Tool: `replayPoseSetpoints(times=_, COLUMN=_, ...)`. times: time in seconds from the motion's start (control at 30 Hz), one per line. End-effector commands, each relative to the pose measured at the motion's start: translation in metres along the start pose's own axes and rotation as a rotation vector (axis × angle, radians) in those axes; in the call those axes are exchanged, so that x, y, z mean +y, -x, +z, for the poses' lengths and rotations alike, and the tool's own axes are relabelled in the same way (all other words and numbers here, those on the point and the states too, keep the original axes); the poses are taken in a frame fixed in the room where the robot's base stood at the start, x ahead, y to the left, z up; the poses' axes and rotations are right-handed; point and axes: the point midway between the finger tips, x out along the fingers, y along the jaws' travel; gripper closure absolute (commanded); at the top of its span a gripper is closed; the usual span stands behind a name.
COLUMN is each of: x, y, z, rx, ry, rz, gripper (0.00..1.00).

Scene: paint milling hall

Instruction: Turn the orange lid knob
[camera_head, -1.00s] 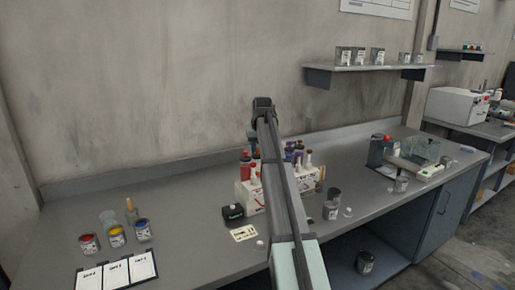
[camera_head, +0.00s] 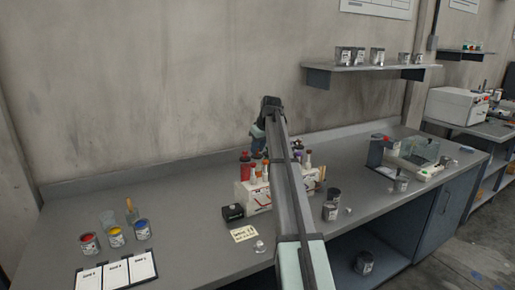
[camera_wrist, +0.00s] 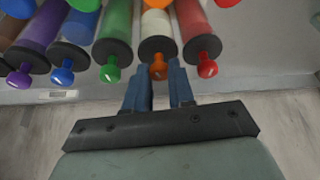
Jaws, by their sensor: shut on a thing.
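The orange lid knob (camera_wrist: 158,68) shows in the wrist view at the end of a white cylinder with a dark collar (camera_wrist: 157,47). My gripper (camera_wrist: 160,76) has one blue finger on each side of the knob and is shut on it. A green knob (camera_wrist: 110,72) is close on the left and a red knob (camera_wrist: 207,67) close on the right. In the head view my arm reaches over the bench, and its far end is behind the bottle rack (camera_head: 252,196). The fingertips are hidden there.
Several other coloured cylinders with knobs crowd the row, including a blue knob (camera_wrist: 62,74). On the bench (camera_head: 180,225) are a black box (camera_head: 232,212), a yellow card (camera_head: 243,234) and a dark can (camera_head: 330,210). A shelf (camera_head: 365,69) hangs on the wall.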

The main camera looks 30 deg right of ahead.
Motion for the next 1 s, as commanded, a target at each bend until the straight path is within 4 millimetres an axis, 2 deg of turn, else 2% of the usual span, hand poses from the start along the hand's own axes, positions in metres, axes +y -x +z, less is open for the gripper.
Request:
replayPoseSetpoints(times=0.5, x=0.0028, y=-0.0005, z=-0.0010, rx=0.000, ry=0.343, rz=-0.143, gripper=1.00)
replayPoseSetpoints(times=1.0, x=0.0026, y=-0.0007, z=-0.0003, rx=-0.001, ry=0.430, rz=-0.178, gripper=1.00)
